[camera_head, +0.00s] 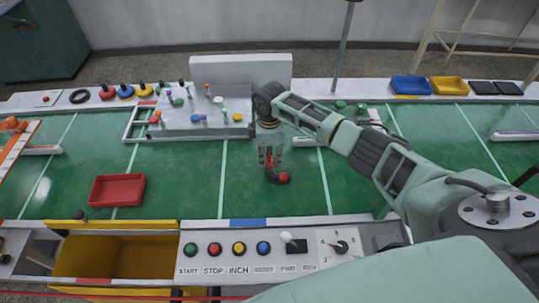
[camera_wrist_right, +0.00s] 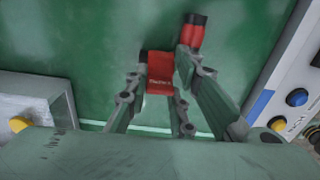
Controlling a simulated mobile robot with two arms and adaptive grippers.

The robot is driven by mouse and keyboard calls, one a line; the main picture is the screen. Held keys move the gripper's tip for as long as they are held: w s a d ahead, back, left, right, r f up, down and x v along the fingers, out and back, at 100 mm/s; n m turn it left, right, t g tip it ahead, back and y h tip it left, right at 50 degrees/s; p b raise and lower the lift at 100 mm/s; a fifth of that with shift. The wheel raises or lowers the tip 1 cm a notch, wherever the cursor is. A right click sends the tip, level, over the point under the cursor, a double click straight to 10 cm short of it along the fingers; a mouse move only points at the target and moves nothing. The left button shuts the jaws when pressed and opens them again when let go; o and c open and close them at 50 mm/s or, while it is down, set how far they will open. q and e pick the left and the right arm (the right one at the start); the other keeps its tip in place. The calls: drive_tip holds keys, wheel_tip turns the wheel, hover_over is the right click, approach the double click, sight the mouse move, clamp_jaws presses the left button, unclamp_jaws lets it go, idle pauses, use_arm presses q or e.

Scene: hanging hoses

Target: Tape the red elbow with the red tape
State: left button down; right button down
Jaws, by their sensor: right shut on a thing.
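My right gripper (camera_head: 268,165) points down over the green work surface near its middle. In the right wrist view its fingers (camera_wrist_right: 160,82) are closed around a red block with pale lettering, which appears to be the red tape (camera_wrist_right: 160,68). The red elbow (camera_head: 283,178), with a dark end, is right at the fingertips in the head view. In the right wrist view the elbow (camera_wrist_right: 191,36) is beside the tape, partly covered by the right finger. I cannot tell whether tape and elbow touch. My left gripper is not in view.
A red tray (camera_head: 117,190) lies left of the gripper. A white fixture (camera_head: 190,122) with coloured knobs stands behind it. A panel with buttons (camera_head: 240,250) and a yellow bin (camera_head: 115,258) line the front. Blue (camera_head: 410,85) and yellow (camera_head: 448,85) trays sit at the back right.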

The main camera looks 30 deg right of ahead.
sight(269, 167)
drive_tip(key=shift+f, duration=0.3)
drive_tip(key=shift+f+b, duration=0.7)
drive_tip(key=shift+f, duration=0.1)
drive_tip(key=shift+f+b, duration=0.35)
drive_tip(key=shift+f, duration=0.2)
idle(0.3)
drive_tip(key=shift+s+a+f+b, duration=0.1)
drive_tip(key=shift+s+f+b, duration=0.4)
drive_tip(key=shift+f, duration=0.15)
drive_tip(key=shift+a+f, duration=0.15)
drive_tip(key=shift+f, duration=0.05)
idle(0.7)
drive_tip(key=c, duration=1.5)
unclamp_jaws()
drive_tip(key=shift+c, duration=0.2)
drive_tip(key=shift+o, duration=0.7)
drive_tip(key=shift+w+f, duration=0.25)
drive_tip(key=shift+w, duration=0.05)
drive_tip(key=shift+r, duration=0.2)
